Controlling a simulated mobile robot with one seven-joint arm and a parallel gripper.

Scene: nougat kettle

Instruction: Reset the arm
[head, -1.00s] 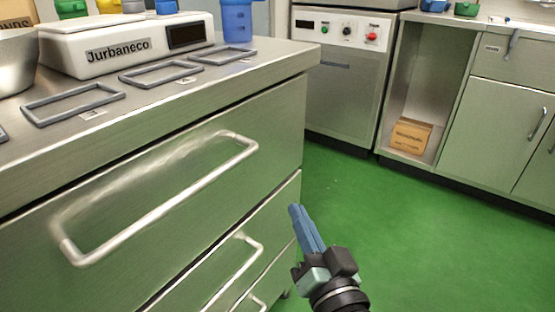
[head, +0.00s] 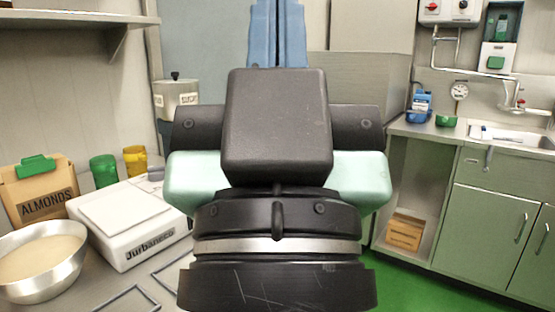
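My gripper (head: 277,35) is raised upright in the middle of the head view, close to the camera. Its black body and pale green sides fill much of the centre. Its two blue fingers point up, side by side, and their tips run out of the top of the picture. A thin dark line shows between the fingers, and nothing is seen held in the visible part. The gripper hides the middle of the room and part of the counter behind it.
At the right are a sink cabinet (head: 490,222), a cardboard box (head: 405,231) and green floor (head: 425,287).

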